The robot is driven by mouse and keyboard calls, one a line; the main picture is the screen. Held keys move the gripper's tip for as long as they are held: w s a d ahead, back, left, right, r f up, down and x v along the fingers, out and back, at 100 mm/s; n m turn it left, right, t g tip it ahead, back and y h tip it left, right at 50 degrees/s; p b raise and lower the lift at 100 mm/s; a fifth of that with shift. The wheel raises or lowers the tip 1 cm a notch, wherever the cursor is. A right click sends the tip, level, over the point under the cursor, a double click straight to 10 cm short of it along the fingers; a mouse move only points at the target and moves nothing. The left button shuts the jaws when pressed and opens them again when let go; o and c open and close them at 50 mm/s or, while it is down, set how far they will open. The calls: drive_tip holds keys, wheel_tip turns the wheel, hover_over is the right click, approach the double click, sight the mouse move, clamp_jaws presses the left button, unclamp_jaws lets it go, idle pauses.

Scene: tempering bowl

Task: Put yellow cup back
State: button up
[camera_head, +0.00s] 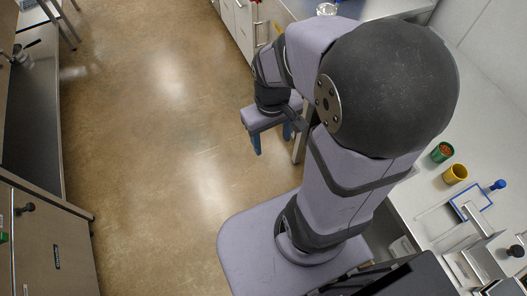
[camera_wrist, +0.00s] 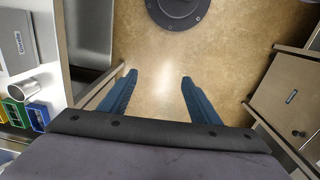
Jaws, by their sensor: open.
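A yellow cup (camera_head: 455,174) stands upright on the light counter at the right in the head view. My gripper (camera_head: 271,143) hangs over the open floor, left of the counter and well apart from the cup. In the wrist view my gripper (camera_wrist: 158,82) shows two blue fingers spread apart with only floor between them. The yellow cup is not clearly seen in the wrist view.
A green cup (camera_head: 442,152) with reddish-brown contents stands beside the yellow cup. A blue-framed item (camera_head: 471,204) and a blue-knobbed thing (camera_head: 497,185) are nearby. In the wrist view, a metal cup (camera_wrist: 24,89) and coloured bins (camera_wrist: 38,116) are at left.

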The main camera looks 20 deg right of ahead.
drive_tip(key=shift+m, duration=0.3)
drive_tip(key=s+a, duration=0.1)
drive_tip(key=a, duration=0.1)
drive_tip(key=s+a, duration=0.1)
drive_tip(key=a, duration=0.1)
drive_tip(key=shift+s+f, duration=0.3)
drive_tip(key=shift+r, duration=0.15)
